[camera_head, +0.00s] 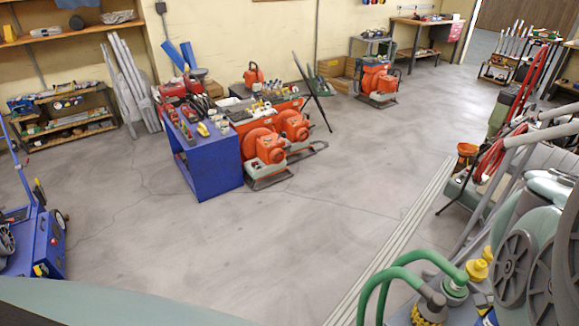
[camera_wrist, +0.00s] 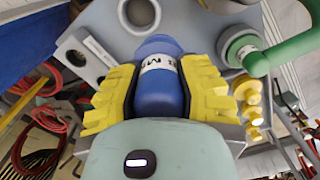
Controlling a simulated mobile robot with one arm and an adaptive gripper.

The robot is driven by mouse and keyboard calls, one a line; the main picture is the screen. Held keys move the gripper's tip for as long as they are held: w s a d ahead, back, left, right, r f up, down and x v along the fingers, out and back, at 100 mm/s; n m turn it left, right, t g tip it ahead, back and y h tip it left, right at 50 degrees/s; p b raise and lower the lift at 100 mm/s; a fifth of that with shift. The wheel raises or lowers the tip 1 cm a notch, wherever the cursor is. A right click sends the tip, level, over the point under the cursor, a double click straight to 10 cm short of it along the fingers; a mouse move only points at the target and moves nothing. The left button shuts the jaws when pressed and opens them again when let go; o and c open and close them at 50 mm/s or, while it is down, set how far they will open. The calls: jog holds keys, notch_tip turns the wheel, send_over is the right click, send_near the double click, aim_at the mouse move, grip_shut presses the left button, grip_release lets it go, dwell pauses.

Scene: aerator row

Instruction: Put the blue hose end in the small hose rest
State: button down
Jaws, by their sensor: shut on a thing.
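My gripper (camera_wrist: 159,72), with yellow ribbed fingers, is shut on the blue hose end (camera_wrist: 160,92) in the wrist view. The hose end is a blue cylinder with a rounded top and a white lettered band, and its lower part is hidden by my gripper's body. Just beyond it is a grey panel (camera_wrist: 108,36) with a small round hole (camera_wrist: 76,58) at left and a larger grey ring (camera_wrist: 139,13) at top. I cannot tell which of these is the small hose rest. The hose end lies in front of the panel; contact is unclear.
A green hose (camera_wrist: 292,47) with a grey collar is close right of my gripper, above yellow stepped fittings (camera_wrist: 248,100). Red hose coils (camera_wrist: 40,115) are at left. In the head view, green hoses (camera_head: 405,262) stand at lower right, and open floor (camera_head: 240,235) fills the middle.

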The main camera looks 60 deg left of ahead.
jog(key=shift+m, duration=0.6)
jog(key=shift+s+d+f+b, duration=0.3)
jog(key=shift+s+f+b, duration=0.35)
jog(key=shift+f, duration=0.6)
jog(key=shift+s+d+f+b, duration=0.25)
jog(key=shift+s+f+b, duration=0.35)
jog(key=shift+f, duration=0.65)
jog(key=shift+s+d+f+b, duration=0.3)
jog(key=shift+s+f+b, duration=0.35)
jog(key=shift+f, duration=0.6)
jog(key=shift+r, duration=0.1)
jog(key=shift+w, duration=0.1)
jog(key=shift+f+b, duration=1.95)
jog(key=shift+f, duration=0.25)
jog(key=c, duration=0.6)
grip_release()
jog(key=shift+c, duration=0.2)
